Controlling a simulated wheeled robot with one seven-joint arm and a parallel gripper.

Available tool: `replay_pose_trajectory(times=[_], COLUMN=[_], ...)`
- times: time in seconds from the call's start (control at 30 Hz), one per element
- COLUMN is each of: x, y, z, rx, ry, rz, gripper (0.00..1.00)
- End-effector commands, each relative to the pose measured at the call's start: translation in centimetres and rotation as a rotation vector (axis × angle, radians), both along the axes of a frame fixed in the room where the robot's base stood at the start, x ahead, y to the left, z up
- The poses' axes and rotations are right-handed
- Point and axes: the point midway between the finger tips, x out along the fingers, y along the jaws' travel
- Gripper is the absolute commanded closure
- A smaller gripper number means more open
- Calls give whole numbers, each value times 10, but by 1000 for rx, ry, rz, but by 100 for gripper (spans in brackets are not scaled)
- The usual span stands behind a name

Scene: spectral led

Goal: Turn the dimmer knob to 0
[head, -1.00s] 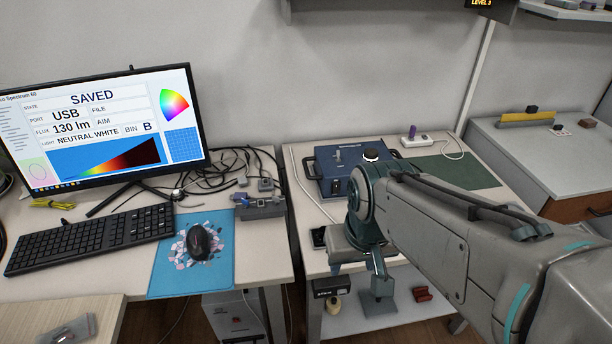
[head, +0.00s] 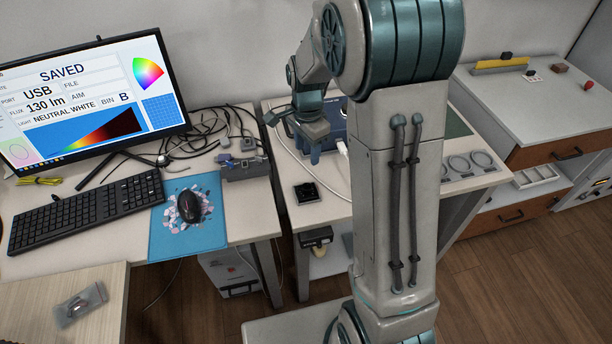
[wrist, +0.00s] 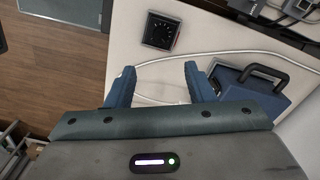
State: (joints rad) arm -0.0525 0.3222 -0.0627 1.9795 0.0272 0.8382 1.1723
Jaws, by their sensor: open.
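The dimmer is a small black square box with a round dial (wrist: 161,31), lying on the pale bench near its front left corner. It also shows in the head view as a black square (head: 307,193). The number its knob points at is too small to read. My gripper (head: 316,155) is above the bench, beyond the dimmer in the head view. In the wrist view my gripper (wrist: 159,80) has its two blue fingers spread apart with nothing between them. The dimmer is ahead of the fingertips, apart from them and uncovered.
A blue case with a handle (wrist: 250,88) stands on the bench beside my right finger in the wrist view. A white cable (wrist: 220,54) runs across the bench between fingers and dimmer. The desk left of the bench holds a monitor (head: 85,100), keyboard (head: 88,210) and mouse (head: 190,205).

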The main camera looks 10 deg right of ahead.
Motion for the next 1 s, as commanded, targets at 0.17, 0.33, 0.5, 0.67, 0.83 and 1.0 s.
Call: replay_pose_trajectory(times=[0.17,0.33,0.5,0.67,0.83,1.0], x=[2,1,0,1,1,1], y=[0,0,0,0,0,0], z=[-15,-47,-84,-112,-131,-138], rx=[-1,0,0,0,-1,0], ry=[6,9,9,6,4,3], rz=[-17,-16,-16,-15,-14,-14], gripper=[51,51,51,51,51,51])
